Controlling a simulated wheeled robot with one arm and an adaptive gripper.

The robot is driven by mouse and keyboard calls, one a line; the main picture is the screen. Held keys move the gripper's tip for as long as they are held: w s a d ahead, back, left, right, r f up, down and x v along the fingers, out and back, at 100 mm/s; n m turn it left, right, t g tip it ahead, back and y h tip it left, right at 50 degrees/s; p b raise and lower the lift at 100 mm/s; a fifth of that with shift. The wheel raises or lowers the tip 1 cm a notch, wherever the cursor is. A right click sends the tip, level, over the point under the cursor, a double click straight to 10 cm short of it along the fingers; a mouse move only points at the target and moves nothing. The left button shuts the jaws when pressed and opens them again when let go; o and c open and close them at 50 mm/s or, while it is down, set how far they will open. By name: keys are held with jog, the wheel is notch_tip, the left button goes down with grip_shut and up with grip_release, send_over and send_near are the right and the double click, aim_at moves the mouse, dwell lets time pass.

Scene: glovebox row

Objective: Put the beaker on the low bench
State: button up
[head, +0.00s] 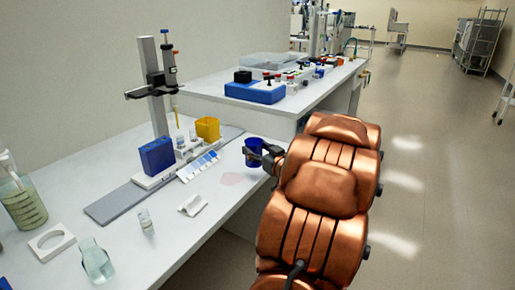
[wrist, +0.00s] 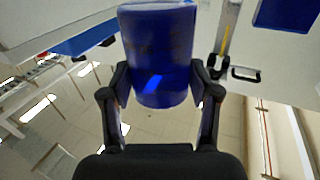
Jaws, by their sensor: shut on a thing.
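A dark blue beaker (head: 254,152) is between the fingers of my gripper (head: 266,157) in the head view, near the far right edge of the near white bench (head: 185,238). This bench looks lower than the white bench behind it (head: 215,92). In the wrist view the beaker (wrist: 158,55) is a blue cylinder gripped by both fingers of my gripper (wrist: 160,85). I cannot tell whether it touches the bench top. My copper-coloured arm hides part of the bench edge.
A stand with a pipette (head: 158,100), a blue box (head: 157,157) and a yellow box (head: 207,129) stand left of the beaker. Glassware (head: 96,262) stands at the front. Open floor (head: 430,200) lies right.

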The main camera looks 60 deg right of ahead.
jog(key=shift+w+d+f+b, duration=0.25)
jog(key=shift+w+d+f, duration=0.6)
jog(key=shift+d, duration=0.7)
jog(key=shift+w+d+f+b, duration=0.3)
jog(key=shift+w+d+f, duration=0.55)
jog(key=shift+d, duration=0.7)
jog(key=shift+w+d+f+b, duration=0.25)
jog(key=shift+w+d+f, duration=0.3)
jog(key=shift+w+d, duration=0.8)
jog(key=shift+s+d+f, duration=0.15)
jog(key=shift+s+d, duration=0.05)
jog(key=shift+s, duration=0.05)
jog(key=o, duration=1.2)
jog(key=shift+s+r, duration=0.1)
jog(key=shift+r, duration=0.1)
jog(key=p+v, duration=0.1)
jog(key=v, duration=1.1)
